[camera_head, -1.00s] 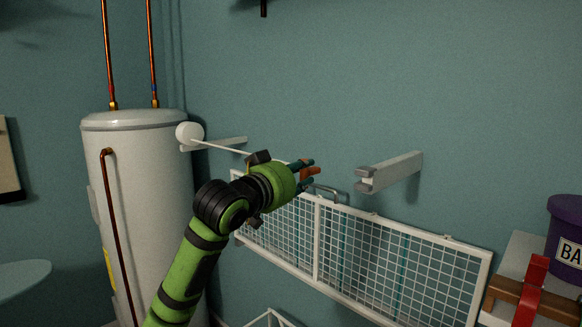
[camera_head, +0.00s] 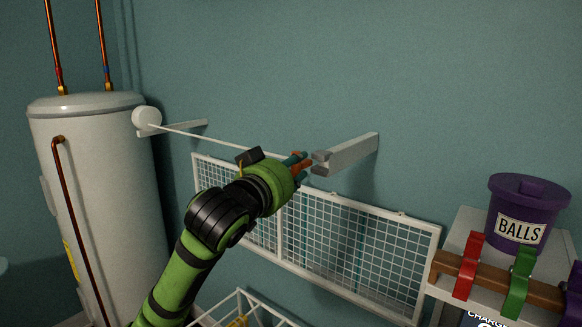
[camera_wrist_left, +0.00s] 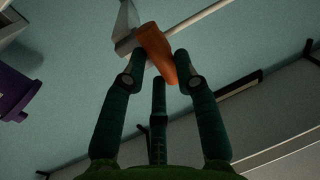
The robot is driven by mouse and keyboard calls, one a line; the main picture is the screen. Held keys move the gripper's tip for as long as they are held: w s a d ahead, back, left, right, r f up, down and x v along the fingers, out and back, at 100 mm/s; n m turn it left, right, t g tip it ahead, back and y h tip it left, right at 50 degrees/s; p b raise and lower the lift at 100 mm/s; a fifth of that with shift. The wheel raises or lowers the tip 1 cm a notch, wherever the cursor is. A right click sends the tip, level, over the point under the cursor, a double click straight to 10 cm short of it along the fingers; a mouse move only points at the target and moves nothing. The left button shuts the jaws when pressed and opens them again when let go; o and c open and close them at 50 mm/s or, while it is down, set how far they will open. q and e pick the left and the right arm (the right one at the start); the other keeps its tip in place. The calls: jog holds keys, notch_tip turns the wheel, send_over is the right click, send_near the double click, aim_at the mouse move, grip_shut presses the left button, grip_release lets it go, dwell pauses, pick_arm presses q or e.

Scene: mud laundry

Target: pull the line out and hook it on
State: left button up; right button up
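A white reel (camera_head: 146,117) is on the wall bracket near the heater. A pale line (camera_head: 215,138) runs taut from it to my left gripper (camera_head: 300,167). The gripper's fingers are closed around the orange end-piece (camera_wrist_left: 157,52) of the line, between the fingertips in the left wrist view. The grey wall arm (camera_head: 350,152) with a notched end is just right of the fingertips in the head view. The end-piece overlaps the arm's tip in the wrist view; I cannot tell whether they touch. My right gripper is not in view.
A white wire rack (camera_head: 350,293) is on the wall below my left arm. A white water heater (camera_head: 95,190) with copper pipes stands left. A purple BALLS bucket (camera_head: 525,205) and a board with coloured hooks (camera_head: 500,283) are at right. The wall above is clear.

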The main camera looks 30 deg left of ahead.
pick_arm(q)
jog(key=shift+o, duration=1.3)
jog(key=shift+d, duration=0.25)
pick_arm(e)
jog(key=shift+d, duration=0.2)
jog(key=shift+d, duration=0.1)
pick_arm(q)
jog(key=shift+r, duration=0.1)
notch_tip(320, 180, up, 10)
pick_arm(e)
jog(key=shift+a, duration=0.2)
